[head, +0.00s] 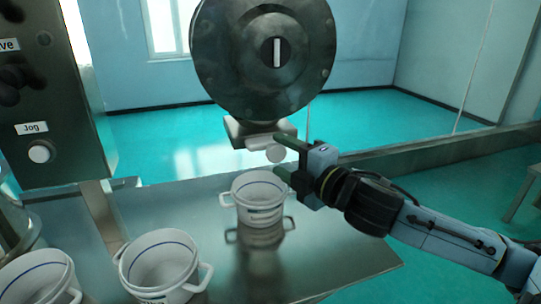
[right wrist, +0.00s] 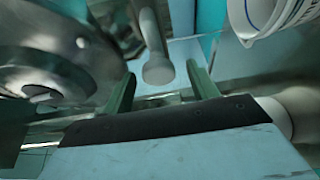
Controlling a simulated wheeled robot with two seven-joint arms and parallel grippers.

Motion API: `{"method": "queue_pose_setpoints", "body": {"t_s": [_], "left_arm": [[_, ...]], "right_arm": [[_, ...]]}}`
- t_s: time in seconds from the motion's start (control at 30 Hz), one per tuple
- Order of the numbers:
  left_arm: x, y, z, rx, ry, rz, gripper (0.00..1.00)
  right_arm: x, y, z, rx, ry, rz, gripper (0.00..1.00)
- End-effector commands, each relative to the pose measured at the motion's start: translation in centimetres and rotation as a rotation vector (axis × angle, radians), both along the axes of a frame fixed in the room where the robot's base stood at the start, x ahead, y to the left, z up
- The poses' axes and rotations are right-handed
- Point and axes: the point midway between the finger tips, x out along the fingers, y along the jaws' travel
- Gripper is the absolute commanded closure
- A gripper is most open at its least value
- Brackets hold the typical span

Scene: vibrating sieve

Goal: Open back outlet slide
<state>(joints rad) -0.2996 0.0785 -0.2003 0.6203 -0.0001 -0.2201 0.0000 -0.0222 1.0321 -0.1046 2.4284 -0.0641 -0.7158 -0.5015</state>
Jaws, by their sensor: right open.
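The back outlet slide (head: 255,140) is a pale metal piece under the large round dark housing (head: 262,55). A round-ended handle (head: 275,155) sticks out from it towards me. My right gripper (head: 284,157) is open, coming from the right, with one finger above and one below the handle's end. In the right wrist view the handle (right wrist: 158,70) stands between the two green fingers of the gripper (right wrist: 161,72), with visible gaps on both sides. My left gripper is not in view.
A white two-handled bucket (head: 259,190) stands on the metal table (head: 330,270) below the outlet. More white buckets (head: 160,262) stand at the front left. A control panel with a Jog button (head: 39,153) is at the left. The table's right part is clear.

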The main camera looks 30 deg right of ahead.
Motion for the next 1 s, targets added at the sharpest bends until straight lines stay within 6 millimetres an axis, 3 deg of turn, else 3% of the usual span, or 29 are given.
{"method": "queue_pose_setpoints", "body": {"t_s": [0.33, 0.77, 1.0], "left_arm": [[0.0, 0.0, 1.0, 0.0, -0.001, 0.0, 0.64], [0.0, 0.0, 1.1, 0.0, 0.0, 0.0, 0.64], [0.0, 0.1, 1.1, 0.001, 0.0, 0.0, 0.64]], "right_arm": [[3.5, 0.6, 0.3, 0.001, -0.003, 0.0, 0.41], [4.2, 0.8, 0.2, -0.001, -0.001, 0.002, 0.41], [4.2, 0.7, 0.2, -0.001, -0.001, 0.002, 0.71]]}}
